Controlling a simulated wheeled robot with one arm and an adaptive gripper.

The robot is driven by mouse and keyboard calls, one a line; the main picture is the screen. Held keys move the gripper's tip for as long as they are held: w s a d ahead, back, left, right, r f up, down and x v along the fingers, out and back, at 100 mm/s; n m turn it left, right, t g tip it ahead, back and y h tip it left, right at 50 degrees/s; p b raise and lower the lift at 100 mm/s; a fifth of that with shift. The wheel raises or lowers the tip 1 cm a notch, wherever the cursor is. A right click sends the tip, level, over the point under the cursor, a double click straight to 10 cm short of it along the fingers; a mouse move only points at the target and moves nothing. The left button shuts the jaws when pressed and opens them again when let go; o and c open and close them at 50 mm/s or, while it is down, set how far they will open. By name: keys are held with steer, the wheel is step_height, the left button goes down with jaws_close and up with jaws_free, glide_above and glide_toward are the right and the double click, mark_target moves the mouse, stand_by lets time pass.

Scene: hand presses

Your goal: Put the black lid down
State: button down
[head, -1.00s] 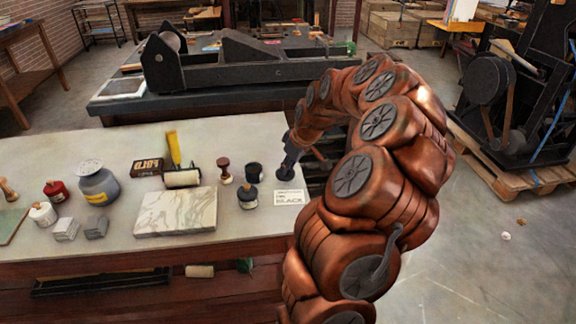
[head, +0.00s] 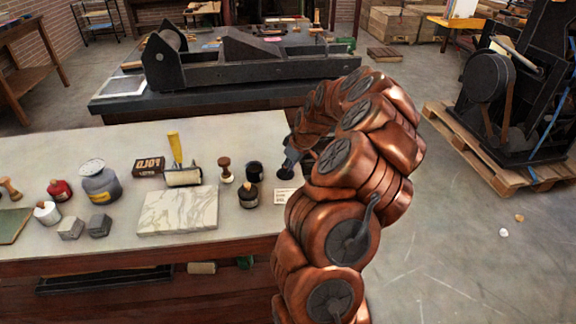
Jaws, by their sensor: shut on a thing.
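The black lid (head: 284,175) is a small dark disc at the right end of the pale worktable (head: 60,150). My gripper (head: 287,167) is shut on it from above and holds it low, just behind the white label card (head: 282,197). I cannot tell whether the lid touches the tabletop. A dark open-looking jar (head: 255,172) stands to the left of the lid. A small dark bottle (head: 248,197) stands in front of that jar. My arm covers the table's right end and part of the card.
A marble slab (head: 178,210), a roller with a yellow handle (head: 183,177) and a wooden-handled stamp (head: 225,170) stand left of the jars. A grey jug (head: 98,184) is farther left. A heavy black press (head: 240,66) stands on a table behind.

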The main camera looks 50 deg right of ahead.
steer(key=shift+f, duration=0.15)
steer(key=c, duration=1.1)
jaws_free()
steer(key=shift+o, duration=0.2)
steer(key=shift+s+d+r, duration=0.1)
steer(key=shift+s+r, duration=0.05)
steer(key=shift+r, duration=0.5)
steer(key=b+v, duration=0.2)
steer(key=v, duration=0.9)
